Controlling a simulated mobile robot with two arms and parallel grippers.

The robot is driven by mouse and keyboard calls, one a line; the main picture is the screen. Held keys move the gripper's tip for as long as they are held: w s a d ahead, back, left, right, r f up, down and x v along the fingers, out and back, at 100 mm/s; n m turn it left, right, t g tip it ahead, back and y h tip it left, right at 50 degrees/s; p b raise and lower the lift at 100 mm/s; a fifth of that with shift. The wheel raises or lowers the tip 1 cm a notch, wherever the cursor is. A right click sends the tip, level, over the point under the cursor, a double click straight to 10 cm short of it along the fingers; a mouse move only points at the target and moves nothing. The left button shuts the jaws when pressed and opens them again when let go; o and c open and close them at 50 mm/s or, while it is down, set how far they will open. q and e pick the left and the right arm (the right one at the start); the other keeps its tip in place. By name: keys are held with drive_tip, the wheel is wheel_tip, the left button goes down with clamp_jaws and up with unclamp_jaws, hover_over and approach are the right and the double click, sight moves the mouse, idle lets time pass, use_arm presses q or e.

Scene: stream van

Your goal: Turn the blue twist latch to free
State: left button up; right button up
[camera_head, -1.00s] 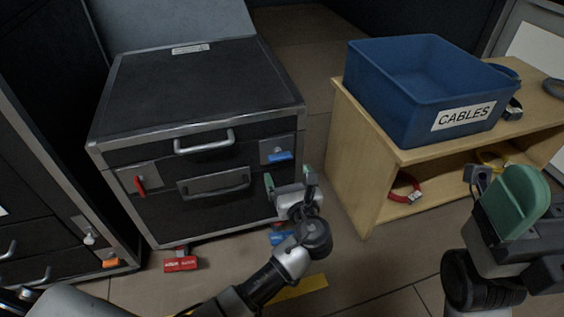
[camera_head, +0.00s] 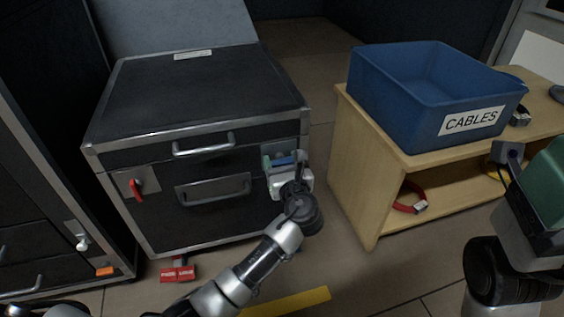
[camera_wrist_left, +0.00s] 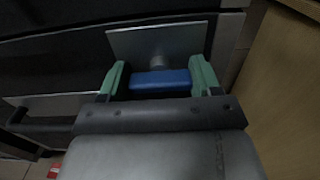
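The blue twist latch (camera_head: 284,161) sits on a metal plate at the right of the black case's front (camera_head: 215,150). In the left wrist view its blue handle (camera_wrist_left: 160,80) lies level, between the two green fingers. My left gripper (camera_head: 283,163) is at the latch, with one finger on each side of the handle. In the wrist view the left gripper (camera_wrist_left: 160,82) is open, with a small gap seen beside the handle's ends. My right gripper (camera_head: 548,190) is only partly in view at the right edge, away from the case.
A red latch (camera_head: 137,188) is on the case's left front. A wooden shelf (camera_head: 352,170) with a blue CABLES bin (camera_head: 395,110) stands close on the right.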

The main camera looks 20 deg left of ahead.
use_arm(q)
drive_tip(key=c, duration=0.3)
